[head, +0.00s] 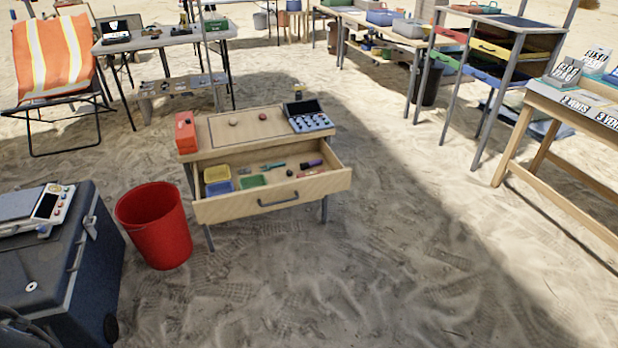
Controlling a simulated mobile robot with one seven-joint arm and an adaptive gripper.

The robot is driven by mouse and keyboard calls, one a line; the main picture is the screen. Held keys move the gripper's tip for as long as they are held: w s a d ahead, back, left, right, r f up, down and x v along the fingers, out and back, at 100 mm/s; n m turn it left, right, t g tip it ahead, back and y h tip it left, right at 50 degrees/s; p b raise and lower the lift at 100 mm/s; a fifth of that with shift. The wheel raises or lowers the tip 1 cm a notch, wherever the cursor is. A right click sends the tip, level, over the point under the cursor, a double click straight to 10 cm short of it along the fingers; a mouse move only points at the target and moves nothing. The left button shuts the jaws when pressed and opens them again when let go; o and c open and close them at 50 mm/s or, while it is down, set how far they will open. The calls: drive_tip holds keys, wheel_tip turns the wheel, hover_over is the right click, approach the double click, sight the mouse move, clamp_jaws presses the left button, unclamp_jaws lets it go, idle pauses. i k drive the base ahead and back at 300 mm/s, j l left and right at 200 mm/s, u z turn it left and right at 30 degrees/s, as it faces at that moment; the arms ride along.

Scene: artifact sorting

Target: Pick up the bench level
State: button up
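I cannot pick out the bench level for certain at this size. A small wooden table with a pulled-out drawer (262,205) stands near the middle of the head view. In the drawer lie a teal tool (273,167), a purple item (311,164) and a few tiny items too small to name. The drawer also holds a yellow bin (217,173), a blue bin (220,187) and a green tray (252,181). On the tabletop are an orange-red box (186,132), two small round pieces and an open dark case (307,116). My gripper is not in view.
A red bucket (155,225) stands left of the drawer table. A dark wheeled case (85,255) with a device on it fills the lower left. A wooden sign table (575,110) is at right. Open sand lies in front of the drawer and to its right.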

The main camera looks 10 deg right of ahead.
sight(322, 171)
drive_tip(key=i+j+z, duration=0.3)
drive_tip(key=i, duration=0.45)
drive_tip(key=i+j+z, duration=0.25)
drive_tip(key=i+j, duration=0.15)
drive_tip(key=i, duration=0.3)
drive_tip(key=i+j+z, duration=0.3)
drive_tip(key=i+j, duration=0.25)
drive_tip(key=i, duration=0.15)
